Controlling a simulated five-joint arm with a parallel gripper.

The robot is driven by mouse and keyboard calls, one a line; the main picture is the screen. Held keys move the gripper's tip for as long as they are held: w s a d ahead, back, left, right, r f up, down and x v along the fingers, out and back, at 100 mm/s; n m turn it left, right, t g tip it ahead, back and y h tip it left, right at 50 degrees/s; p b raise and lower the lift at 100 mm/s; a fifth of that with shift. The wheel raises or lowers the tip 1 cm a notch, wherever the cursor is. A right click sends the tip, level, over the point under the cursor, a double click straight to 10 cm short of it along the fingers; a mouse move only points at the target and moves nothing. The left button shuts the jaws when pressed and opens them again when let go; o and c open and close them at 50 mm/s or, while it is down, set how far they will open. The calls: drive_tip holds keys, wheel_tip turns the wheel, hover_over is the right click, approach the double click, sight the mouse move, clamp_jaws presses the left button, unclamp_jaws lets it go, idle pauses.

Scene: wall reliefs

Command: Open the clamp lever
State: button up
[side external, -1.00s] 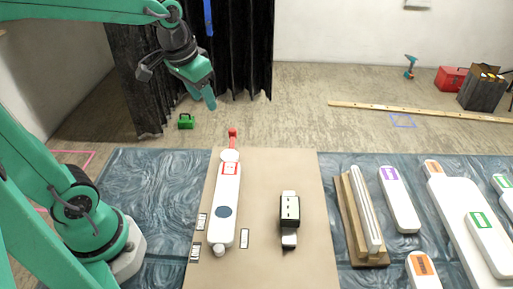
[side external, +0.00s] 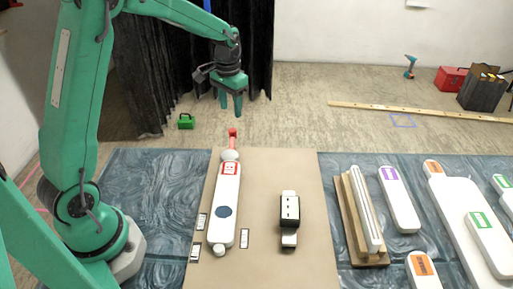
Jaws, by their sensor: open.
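A long white fixture (side external: 224,195) lies on the tan board, with a dark round spot, a red-framed label and a round white knob at its near end. A small red lever-like piece (side external: 233,138) sticks up at its far end; I take this as the clamp lever but cannot be sure. A small black and white block (side external: 290,212) sits to the right on the same board. My gripper (side external: 231,110) points down with its fingers apart and empty. In the picture it is just above the red piece, with a gap between them.
The tan board (side external: 265,170) lies on a blue patterned surface (side external: 155,180). At the right are a wooden-backed white rail (side external: 358,215) and several white labelled pieces (side external: 400,200). A green box (side external: 186,121) and black curtain (side external: 185,60) are behind.

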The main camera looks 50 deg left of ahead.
sight(232, 129)
drive_tip(key=shift+w+a+f, duration=0.25)
drive_tip(key=shift+f, duration=0.2)
drive_tip(key=shift+f, duration=0.1)
drive_tip(key=shift+f, duration=3.8)
clamp_jaws()
